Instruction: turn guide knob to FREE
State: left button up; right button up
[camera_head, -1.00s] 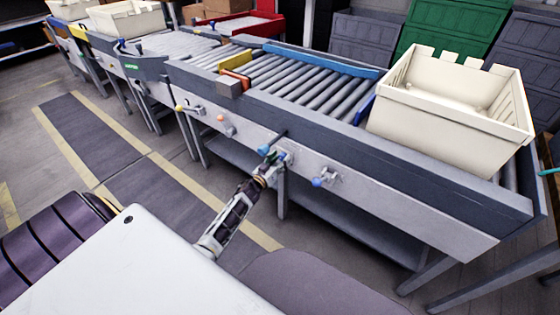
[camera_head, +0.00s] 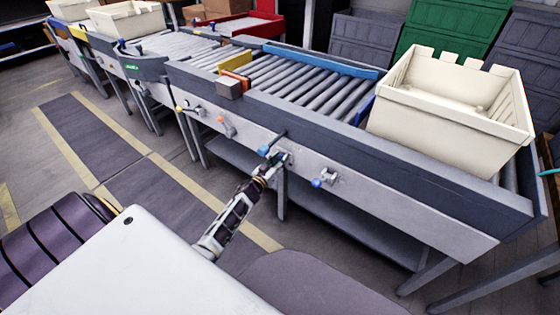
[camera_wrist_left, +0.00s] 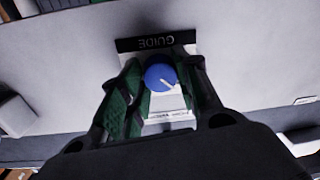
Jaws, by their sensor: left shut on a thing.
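The guide knob (camera_wrist_left: 160,77) is round and blue with a white pointer mark, on a pale plate under a black label (camera_wrist_left: 155,42) reading GUIDE. In the left wrist view its pointer slants to the lower right. A lower label (camera_wrist_left: 170,116) is partly hidden and I cannot read it. My left gripper (camera_wrist_left: 163,80) has its green-padded fingers on either side of the knob, shut on it. In the head view my left gripper (camera_head: 273,168) is at the conveyor's front panel (camera_head: 365,198) and hides most of the knob. My right gripper is not in view.
A blue-tipped lever (camera_head: 264,151) sticks out close to my left gripper. Another blue knob (camera_head: 317,183) sits to its right on the panel. A cream crate (camera_head: 440,125) stands on the roller conveyor (camera_head: 310,85). The floor in front is clear.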

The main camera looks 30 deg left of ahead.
pick_arm(q)
jog(key=shift+m, duration=0.4)
jog(key=m+b, duration=0.2)
jog(key=m, duration=0.6)
jog(key=m+b, duration=0.2)
jog(key=m, duration=0.7)
jog(key=shift+f+m+t+h, duration=0.2)
jog(key=shift+m+t+h, duration=0.1)
jog(key=shift+h, duration=0.1)
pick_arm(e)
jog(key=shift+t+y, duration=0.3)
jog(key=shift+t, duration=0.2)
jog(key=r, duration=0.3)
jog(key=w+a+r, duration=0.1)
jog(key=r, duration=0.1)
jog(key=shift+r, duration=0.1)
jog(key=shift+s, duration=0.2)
pick_arm(q)
jog(key=shift+d, duration=0.1)
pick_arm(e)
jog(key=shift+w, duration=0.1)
